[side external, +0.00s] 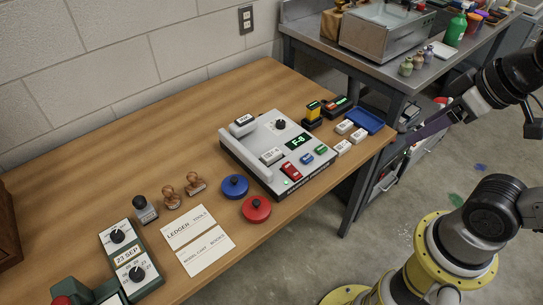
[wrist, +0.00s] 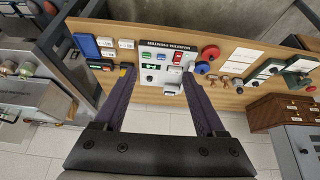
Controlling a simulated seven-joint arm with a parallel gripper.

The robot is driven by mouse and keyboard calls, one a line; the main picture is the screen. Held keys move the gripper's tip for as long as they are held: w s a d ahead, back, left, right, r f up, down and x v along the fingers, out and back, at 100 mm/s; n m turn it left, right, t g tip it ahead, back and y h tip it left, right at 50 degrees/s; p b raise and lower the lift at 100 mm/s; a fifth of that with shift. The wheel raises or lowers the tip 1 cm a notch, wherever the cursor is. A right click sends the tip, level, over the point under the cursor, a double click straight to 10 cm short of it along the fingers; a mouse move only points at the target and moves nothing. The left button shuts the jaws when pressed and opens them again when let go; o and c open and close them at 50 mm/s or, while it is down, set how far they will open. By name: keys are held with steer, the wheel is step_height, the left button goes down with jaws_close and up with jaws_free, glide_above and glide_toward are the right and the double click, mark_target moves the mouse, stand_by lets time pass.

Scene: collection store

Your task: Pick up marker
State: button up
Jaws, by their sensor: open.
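No pen-like marker can be made out for certain. Another white block (side external: 271,156) sits on the machine. Which of these is the marker, I cannot tell. My gripper (side external: 411,139) is off the table's right end, above floor level and apart from everything. In the wrist view its two dark fingers (wrist: 158,76) are wide apart and empty, with the machine seen beyond them.
A blue tray (side external: 366,121) lies at the table's right end, near a yellow-and-black stamp (side external: 313,113). Blue (side external: 234,185) and red (side external: 257,208) round pads, wooden stamps (side external: 171,197) and cards (side external: 198,241) lie left. A metal bench (side external: 330,54) stands behind. The table's back left is clear.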

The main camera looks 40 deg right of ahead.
steer(key=w+r+n, duration=0.8)
steer(key=w+n, duration=0.2)
steer(key=w, duration=0.1)
steer(key=n+g, duration=0.6)
steer(key=n, duration=0.2)
glide_above(271, 154)
step_height(271, 154, down, 28)
steer(key=shift+w+r, duration=0.1)
steer(key=shift+d+f, duration=0.1)
steer(key=shift+f, duration=3)
jaws_close()
